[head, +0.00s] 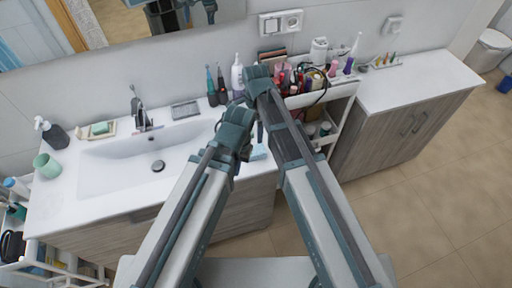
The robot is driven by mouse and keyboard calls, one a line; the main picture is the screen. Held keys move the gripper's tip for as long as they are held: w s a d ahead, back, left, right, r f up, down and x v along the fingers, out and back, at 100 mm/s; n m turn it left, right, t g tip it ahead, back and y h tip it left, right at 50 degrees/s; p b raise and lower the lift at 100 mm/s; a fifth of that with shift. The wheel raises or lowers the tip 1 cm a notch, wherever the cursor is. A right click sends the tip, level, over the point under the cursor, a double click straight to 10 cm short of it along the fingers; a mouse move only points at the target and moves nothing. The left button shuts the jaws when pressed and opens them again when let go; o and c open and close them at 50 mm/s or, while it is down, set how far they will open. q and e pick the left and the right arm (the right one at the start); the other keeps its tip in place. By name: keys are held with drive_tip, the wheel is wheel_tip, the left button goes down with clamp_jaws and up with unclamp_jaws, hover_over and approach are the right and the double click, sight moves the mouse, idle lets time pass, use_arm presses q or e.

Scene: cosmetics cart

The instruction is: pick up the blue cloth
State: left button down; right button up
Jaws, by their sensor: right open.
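A light blue cloth (259,152) lies at the right front edge of the white sink counter, seen in the gap between my two arms and partly covered by them. My right gripper (257,131) is a small dark shape just above the cloth in the picture, mostly hidden by my arm links. It is open, and I see nothing held in it. Whether it touches the cloth I cannot tell. My left arm comes up beside it, and its gripper is hidden behind the arm.
The white basin (140,160) and faucet (138,112) are to the left. A cart (338,105) crowded with cosmetics stands right of my arms, against a white-topped cabinet (415,80). A green cup (47,166) and dark soap bottle (52,134) stand at the counter's left.

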sight(255, 150)
wheel_tip(255, 150, down, 9)
drive_tip(key=b, duration=0.8)
drive_tip(key=shift+r+b, duration=0.2)
drive_tip(key=shift+b, duration=0.15)
wheel_tip(255, 150, down, 5)
drive_tip(key=b, duration=0.5)
drive_tip(key=shift+a+f, duration=0.1)
drive_tip(key=shift+f, duration=0.1)
drive_tip(key=shift+r, duration=0.15)
drive_tip(key=shift+c, duration=0.2)
drive_tip(key=c, duration=1.4)
drive_tip(key=shift+r, duration=0.1)
